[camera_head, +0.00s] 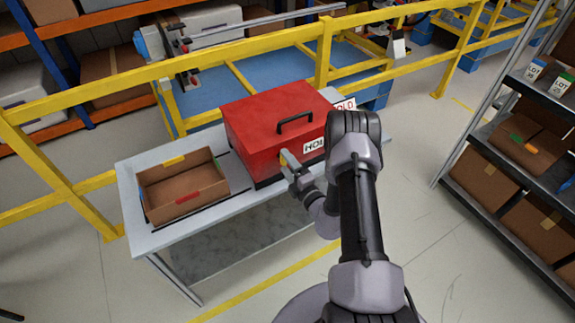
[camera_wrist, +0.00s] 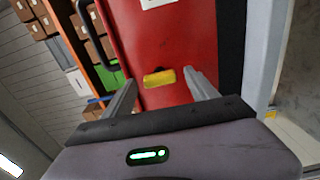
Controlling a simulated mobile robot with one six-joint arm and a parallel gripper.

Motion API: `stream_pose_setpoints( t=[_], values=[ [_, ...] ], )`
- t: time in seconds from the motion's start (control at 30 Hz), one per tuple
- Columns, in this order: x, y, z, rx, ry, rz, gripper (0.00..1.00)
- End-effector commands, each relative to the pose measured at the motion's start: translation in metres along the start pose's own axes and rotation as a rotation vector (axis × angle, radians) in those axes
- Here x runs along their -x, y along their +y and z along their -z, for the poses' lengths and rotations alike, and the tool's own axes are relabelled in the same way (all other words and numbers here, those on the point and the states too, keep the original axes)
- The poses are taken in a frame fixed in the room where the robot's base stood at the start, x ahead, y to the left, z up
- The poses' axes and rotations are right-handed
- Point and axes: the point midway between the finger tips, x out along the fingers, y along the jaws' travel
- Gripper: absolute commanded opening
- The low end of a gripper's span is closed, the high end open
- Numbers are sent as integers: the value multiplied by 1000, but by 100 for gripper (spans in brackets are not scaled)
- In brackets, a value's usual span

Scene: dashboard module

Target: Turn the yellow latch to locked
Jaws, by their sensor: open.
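The yellow latch (camera_wrist: 159,78) is on the front face of the red box (camera_wrist: 190,35). In the wrist view it lies between the tips of my gripper (camera_wrist: 158,92), with a gap on each side. In the head view the red box (camera_head: 270,115) sits on a grey table, and a bit of the yellow latch (camera_head: 283,160) shows beside my gripper (camera_head: 287,163). My gripper is open and holds nothing. I cannot tell how far its tips are from the box face, and no lock marking is readable.
A cardboard tray (camera_head: 180,187) stands on the table (camera_head: 215,207) left of the box. A black handle (camera_head: 295,122) is on the lid, and a HOLD label is partly hidden by my arm. Yellow railing (camera_head: 240,52) runs behind. A shelf (camera_head: 490,150) stands at right.

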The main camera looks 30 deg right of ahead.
Motion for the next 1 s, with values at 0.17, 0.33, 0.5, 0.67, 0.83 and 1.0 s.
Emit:
stream_pose_setpoints(
  t=[0.17,0.33,0.5,0.67,0.83,1.0],
  values=[
    [16,0,-1,-1,-2,3,67],
    [66,0,-2,-5,-7,4,67],
    [123,0,-2,-6,-9,3,67],
    [159,0,-2,-2,-6,2,67],
    [174,0,0,0,-2,1,67],
    [175,0,0,0,0,0,67]
  ],
)
